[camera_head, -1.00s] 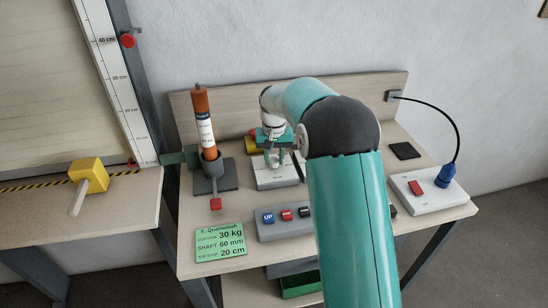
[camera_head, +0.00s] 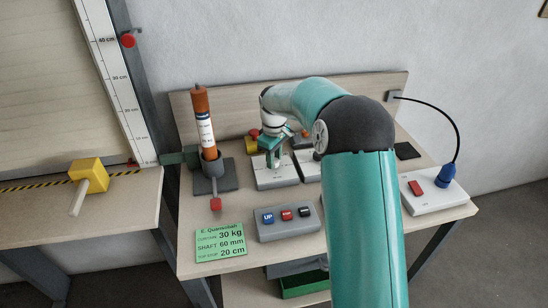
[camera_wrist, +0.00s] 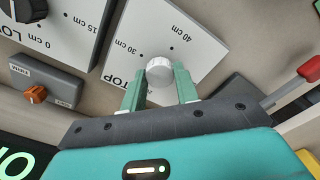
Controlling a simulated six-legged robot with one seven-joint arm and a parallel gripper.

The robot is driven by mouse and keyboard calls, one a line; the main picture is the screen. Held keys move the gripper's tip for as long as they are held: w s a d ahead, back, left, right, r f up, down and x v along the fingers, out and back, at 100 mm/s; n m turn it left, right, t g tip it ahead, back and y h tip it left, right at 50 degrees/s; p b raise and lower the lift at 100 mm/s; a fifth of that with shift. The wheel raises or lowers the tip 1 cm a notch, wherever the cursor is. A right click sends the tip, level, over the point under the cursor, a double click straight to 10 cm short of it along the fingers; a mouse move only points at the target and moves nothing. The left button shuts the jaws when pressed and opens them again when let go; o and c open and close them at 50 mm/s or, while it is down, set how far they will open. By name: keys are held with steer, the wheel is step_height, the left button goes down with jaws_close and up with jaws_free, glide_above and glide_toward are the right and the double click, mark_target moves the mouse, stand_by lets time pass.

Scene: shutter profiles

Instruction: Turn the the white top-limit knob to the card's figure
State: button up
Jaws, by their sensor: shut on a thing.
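The white top-limit knob (camera_wrist: 160,70) sits on a white panel (camera_wrist: 185,25) marked "TOP", with 30 cm and 40 cm labels. My gripper (camera_wrist: 160,86) is shut on the knob, one green finger on each side. The knob's pointer is not visible. In the head view my gripper (camera_head: 273,160) reaches down over the panel (camera_head: 277,178) and hides the knob. The green card (camera_head: 221,242) reads 30 kg, shaft 60 mm and top stop 20 cm.
A second white panel with a black knob (camera_wrist: 28,9) lies beside it, near a grey box with an orange knob (camera_wrist: 35,94). A box with UP and other buttons (camera_head: 288,222) stands in front. An orange cylinder (camera_head: 204,120) stands to the left; a red-switch box (camera_head: 430,190) is right.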

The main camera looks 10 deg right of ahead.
steer(key=n, duration=0.4)
steer(key=shift+n, duration=0.3)
steer(key=n, duration=0.9)
steer(key=shift+n, duration=2.2)
steer(key=o, duration=1)
steer(key=shift+c, duration=0.2)
steer(key=shift+r, duration=0.1)
step_height(320, 180, up, 14)
